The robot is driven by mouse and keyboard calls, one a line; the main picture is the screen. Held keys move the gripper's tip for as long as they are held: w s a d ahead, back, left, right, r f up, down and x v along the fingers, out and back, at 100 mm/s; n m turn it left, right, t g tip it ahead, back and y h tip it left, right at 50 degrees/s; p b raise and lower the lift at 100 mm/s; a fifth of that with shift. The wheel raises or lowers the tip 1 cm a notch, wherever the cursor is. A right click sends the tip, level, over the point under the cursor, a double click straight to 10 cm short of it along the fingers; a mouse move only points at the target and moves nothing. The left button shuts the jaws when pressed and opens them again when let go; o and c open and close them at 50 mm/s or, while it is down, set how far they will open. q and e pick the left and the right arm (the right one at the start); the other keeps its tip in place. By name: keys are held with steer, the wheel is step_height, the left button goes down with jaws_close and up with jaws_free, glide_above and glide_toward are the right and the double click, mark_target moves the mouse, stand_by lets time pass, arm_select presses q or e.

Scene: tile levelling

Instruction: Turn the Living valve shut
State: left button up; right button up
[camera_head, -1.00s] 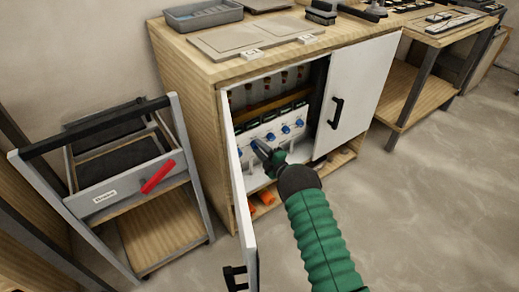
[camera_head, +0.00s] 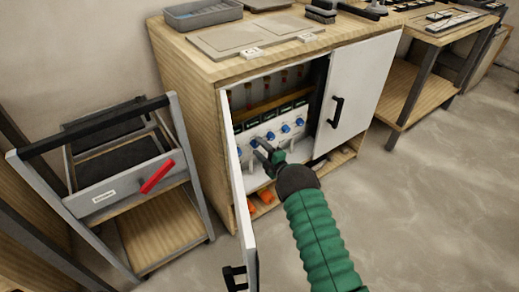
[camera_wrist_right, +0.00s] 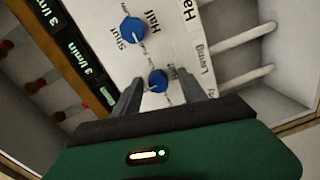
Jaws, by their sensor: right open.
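The Living valve is a blue knob (camera_wrist_right: 157,80) on a white panel (camera_wrist_right: 205,100) inside the cabinet, in line with a label reading "Living". My right gripper (camera_wrist_right: 160,84) is open, with one finger on each side of this knob. I cannot tell whether the fingers touch it. In the head view the right gripper (camera_head: 264,150) reaches through the open cabinet front to the left end of the row of knobs. A neighbouring blue knob (camera_wrist_right: 132,30) has "Shut" lettering beside it. The Living knob's exact setting is too small to read. My left gripper is out of view.
The open left cabinet door (camera_head: 243,215) stands close beside my right arm; the right door (camera_head: 362,90) is shut. White pipes (camera_wrist_right: 245,40) stick out beside the panel. A trolley with a drawer (camera_head: 118,185) stands to the left. The floor at right is clear.

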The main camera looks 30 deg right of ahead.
steer(key=shift+s+r, duration=0.1)
steer(key=shift+s, duration=0.1)
steer(key=s+d+p, duration=0.2)
steer(key=s+p, duration=0.4)
steer(key=s, duration=1)
steer(key=shift+s+d+r, duration=0.15)
